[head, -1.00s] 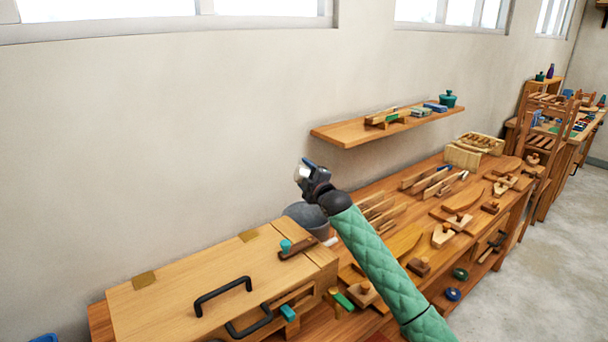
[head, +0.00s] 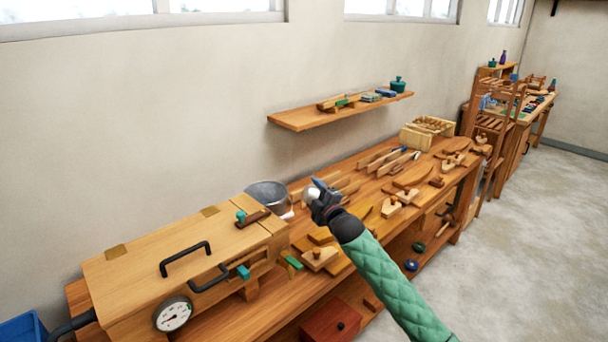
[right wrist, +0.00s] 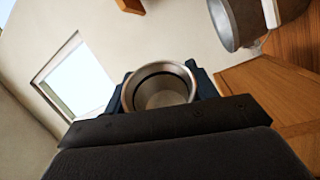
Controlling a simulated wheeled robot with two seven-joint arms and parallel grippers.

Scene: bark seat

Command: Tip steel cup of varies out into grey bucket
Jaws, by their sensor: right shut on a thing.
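My right gripper (head: 319,194) is shut on a small steel cup (head: 310,196), just right of the grey bucket in the head view. In the right wrist view the cup (right wrist: 160,88) sits between the dark jaws with its round mouth towards the camera. I cannot tell whether anything is in it. The grey bucket (head: 264,196) stands at the back of the bench by the wall, behind the wooden box. Part of the bucket (right wrist: 238,22) shows at the top of the right wrist view, apart from the cup. My left gripper is out of view.
A wooden box (head: 150,268) with black handles and a dial (head: 173,314) fills the bench's left end. Several wooden tools and blocks cover the bench (head: 345,262) to the right. A wall shelf (head: 300,119) hangs above. A blue bin (head: 22,331) is at lower left.

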